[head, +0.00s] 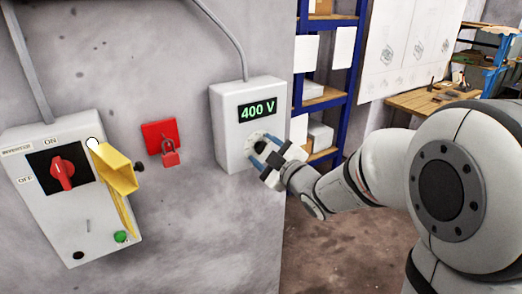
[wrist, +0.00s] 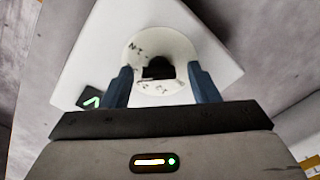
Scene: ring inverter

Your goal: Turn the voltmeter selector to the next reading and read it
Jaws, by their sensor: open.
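The voltmeter (head: 232,115) is a white box on the grey wall, with a green display (head: 257,109) reading "400 V". Its selector, a black knob (wrist: 158,68) on a round pale dial (wrist: 150,48), shows in the wrist view between my fingers. My gripper (head: 267,155) is at the dial in the head view; it also shows in the wrist view (wrist: 162,85). Its two blue fingers stand apart, one on each side of the knob, with gaps visible. Part of the dial lettering is hidden, and I cannot tell the selector's exact position.
A red padlock (head: 170,156) hangs between the boxes. Blue shelving (head: 345,85) and a wooden bench (head: 415,102) stand behind.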

